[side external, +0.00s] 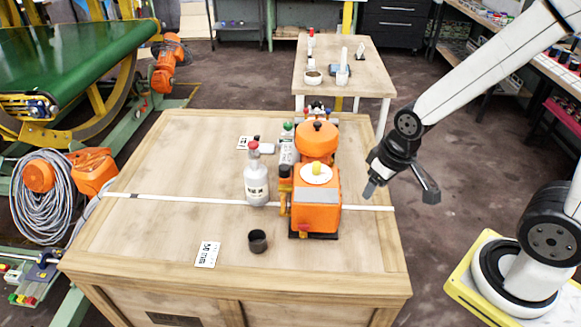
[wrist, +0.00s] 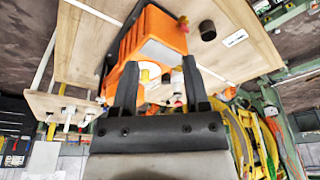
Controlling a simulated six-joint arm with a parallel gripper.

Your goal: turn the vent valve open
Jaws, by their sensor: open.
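An orange machine (side external: 317,205) stands on the right part of the wooden crate top. A white disc with a yellow knob (side external: 317,168) sits on its top, and an orange round tank (side external: 316,143) with a black cap stands behind. Yellow and red fittings are on its left side. I cannot tell for certain which part is the vent valve. My gripper (side external: 400,190) is open and empty, to the right of the machine and apart from it. In the wrist view the machine (wrist: 150,38) lies beyond the fingers (wrist: 158,82), with the white disc (wrist: 150,70) between them, partly hidden.
A white bottle with a red cap (side external: 256,183) stands left of the machine. A black cup (side external: 257,241) and a printed card (side external: 208,255) are near the front. The left part of the crate top (side external: 165,180) is clear. A small table (side external: 350,80) stands behind.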

